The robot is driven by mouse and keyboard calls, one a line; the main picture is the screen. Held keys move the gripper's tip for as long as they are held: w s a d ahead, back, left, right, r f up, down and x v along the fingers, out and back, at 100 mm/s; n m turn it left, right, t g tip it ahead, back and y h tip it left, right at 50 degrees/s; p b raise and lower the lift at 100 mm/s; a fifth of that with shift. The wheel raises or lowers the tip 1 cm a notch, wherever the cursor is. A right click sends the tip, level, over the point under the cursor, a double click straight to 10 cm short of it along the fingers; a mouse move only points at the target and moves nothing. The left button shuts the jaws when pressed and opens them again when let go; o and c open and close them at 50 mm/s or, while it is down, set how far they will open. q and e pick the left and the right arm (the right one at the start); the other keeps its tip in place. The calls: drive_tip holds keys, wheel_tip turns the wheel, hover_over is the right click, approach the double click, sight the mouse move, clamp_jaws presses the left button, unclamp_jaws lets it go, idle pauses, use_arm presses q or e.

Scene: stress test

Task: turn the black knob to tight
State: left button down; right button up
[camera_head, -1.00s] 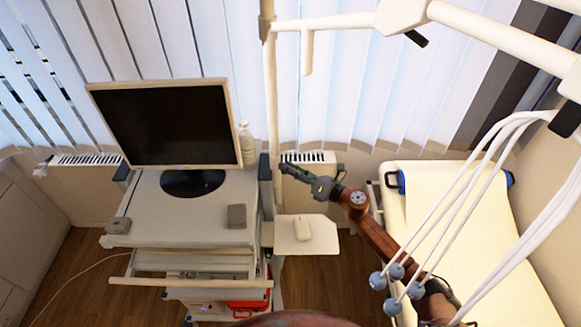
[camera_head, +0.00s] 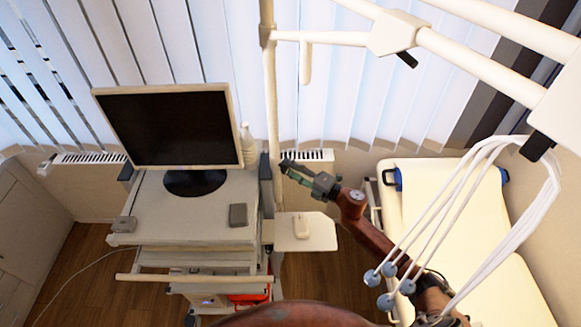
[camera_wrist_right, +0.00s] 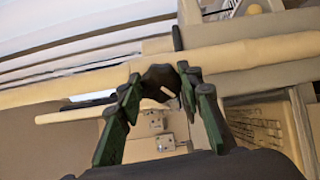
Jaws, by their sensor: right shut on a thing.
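The black knob (camera_wrist_right: 160,76) shows in the right wrist view, on the beige pole (camera_wrist_right: 240,54) that crosses the picture. My right gripper (camera_wrist_right: 160,83) has its green and dark fingers on both sides of the knob and is shut on it. In the head view my right gripper (camera_head: 286,166) reaches left to the upright pole (camera_head: 272,110), beside the monitor cart. There the knob is hidden or too small to make out. Any mark for tight cannot be seen. My left gripper is not in view.
A monitor (camera_head: 170,128) stands on the cart (camera_head: 160,214) at the left. A small tray (camera_head: 318,236) with a white mouse (camera_head: 301,226) is below my right gripper. White cables with blue-grey ends (camera_head: 389,270) hang in front of my right arm. A cream couch (camera_head: 490,270) stands at the right.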

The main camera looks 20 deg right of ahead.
drive_tip(key=shift+m, duration=0.5)
drive_tip(key=o, duration=1.2)
drive_tip(key=shift+c, duration=0.2)
drive_tip(key=v, duration=1.2)
